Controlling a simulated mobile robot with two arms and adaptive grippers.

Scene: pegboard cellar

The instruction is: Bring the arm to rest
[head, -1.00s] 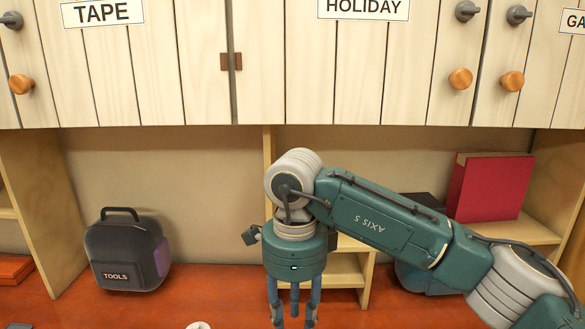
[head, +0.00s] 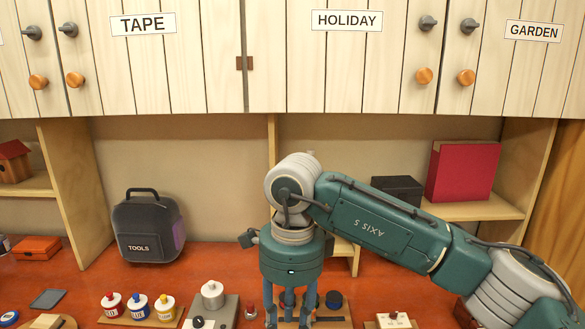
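My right arm comes in from the right side of the head view, its forearm reaching across to the middle. My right gripper (head: 287,312) hangs from its wrist, pointing down over the red worktop (head: 225,258). Its fingers stand apart, and I see nothing held between them. The fingertips are close to the bottom edge of the picture, in front of small items on the worktop. My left gripper is not in view.
A black TOOLS case (head: 149,228) stands at the left. Red, blue and yellow bottles (head: 138,306) stand on a board at front left, beside a grey device (head: 212,296). A red binder (head: 463,171) sits on the right shelf. Labelled cupboards (head: 340,70) hang above.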

